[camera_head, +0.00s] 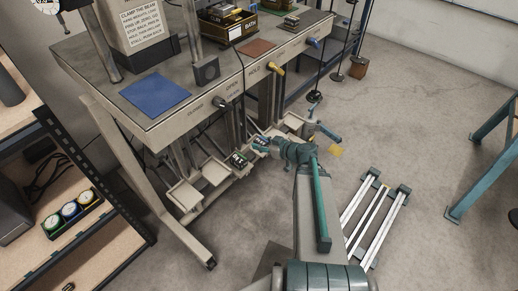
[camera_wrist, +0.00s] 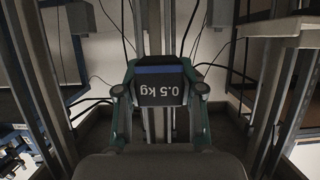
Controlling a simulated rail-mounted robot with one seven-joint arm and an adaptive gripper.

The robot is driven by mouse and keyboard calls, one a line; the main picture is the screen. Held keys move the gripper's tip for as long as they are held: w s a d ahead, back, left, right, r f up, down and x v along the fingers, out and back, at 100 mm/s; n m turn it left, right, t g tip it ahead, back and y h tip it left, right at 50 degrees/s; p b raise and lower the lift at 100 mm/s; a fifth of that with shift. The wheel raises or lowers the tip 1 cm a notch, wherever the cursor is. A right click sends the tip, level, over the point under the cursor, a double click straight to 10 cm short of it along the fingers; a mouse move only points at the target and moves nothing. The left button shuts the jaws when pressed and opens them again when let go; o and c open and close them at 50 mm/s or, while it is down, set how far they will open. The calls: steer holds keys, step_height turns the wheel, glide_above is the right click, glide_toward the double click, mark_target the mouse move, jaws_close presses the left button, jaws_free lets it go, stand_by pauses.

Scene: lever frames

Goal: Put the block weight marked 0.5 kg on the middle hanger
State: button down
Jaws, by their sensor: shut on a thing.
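The block weight (camera_wrist: 160,88) is dark with a blue band and reads "0.5 kg" on the face towards the wrist camera. My gripper (camera_wrist: 160,97) is shut on its sides. In the head view my gripper (camera_head: 268,146) is low beside the row of hangers under the bench, with the dark block (camera_head: 260,140) at its tips. The hangers are pale square trays, such as the left one (camera_head: 184,195) and its neighbour (camera_head: 214,171). Another dark labelled block (camera_head: 239,159) is just left of my gripper. I cannot tell whether the held block touches a tray.
The bench (camera_head: 180,55) stands above, with handles (camera_head: 273,67) along its front edge and a blue mat (camera_head: 156,94) on top. Round weights hang on rods (camera_head: 315,97) to the right. A rail frame (camera_head: 373,212) lies on the floor. A shelf (camera_head: 75,220) is at left.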

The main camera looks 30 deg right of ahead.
mark_target(261, 141)
steer(key=b, duration=0.3)
steer(key=shift+w+d+f+b, duration=0.1)
steer(key=shift+w+f+b, duration=0.2)
steer(key=shift+f+b, duration=0.1)
steer(key=b, duration=0.3)
steer(key=shift+w+f+b, duration=0.1)
steer(key=shift+w+b, duration=0.05)
steer(key=shift+b, duration=0.25)
steer(key=b, duration=0.5)
steer(key=shift+w+d+f, duration=0.1)
steer(key=shift+f, duration=0.15)
steer(key=w+b, duration=0.1)
steer(key=b, duration=0.1)
steer(key=w+d+f+b, duration=0.1)
steer(key=b, duration=0.2)
steer(key=shift+w, duration=0.1)
steer(key=w+f, duration=0.1)
steer(key=w+d+f+b, duration=0.1)
steer(key=w, duration=0.1)
steer(key=w+d+f, duration=0.1)
steer(key=shift+w+f+b, duration=0.3)
steer(key=shift+b, duration=0.05)
steer(key=shift+w+d+f+b, duration=0.15)
steer(key=shift+w+f+b, duration=0.15)
steer(key=shift+w+f, duration=0.35)
steer(key=f, duration=0.1)
steer(key=f+b, duration=0.2)
steer(key=shift+w+d+f, duration=0.2)
steer(key=shift+w+f, duration=0.15)
steer(key=shift+f, duration=0.3)
